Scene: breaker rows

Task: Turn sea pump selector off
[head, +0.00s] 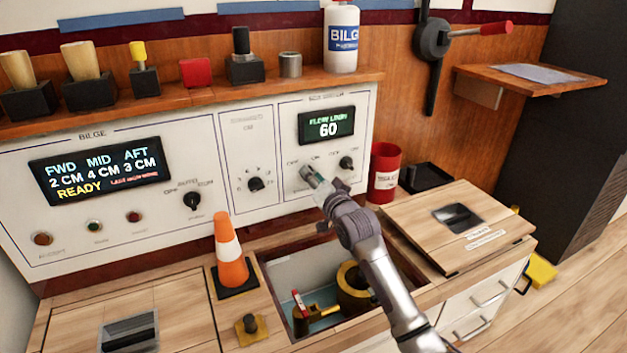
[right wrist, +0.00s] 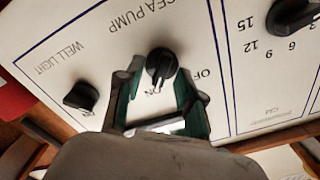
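The sea pump selector (right wrist: 160,66) is a black rotary knob on a white panel in the right wrist view. Its handle lies roughly along the line toward the ON label below it; the OFF label, partly cut off by a finger, is to its right. My right gripper (head: 315,180) is at the panel, with its fingers apart on either side of the knob. A gap shows between fingers and knob, and I cannot tell contact. In the head view the gripper covers the selector. The flow display (head: 327,125) above it reads 60. My left gripper is not in view.
The well light knob (head: 346,162) sits close beside the selector. Another dial (head: 256,184) is to its left. Below are an open hatch (head: 290,268) with a valve inside, an orange cone (head: 230,255) and a red can (head: 384,172). A shelf with levers runs above.

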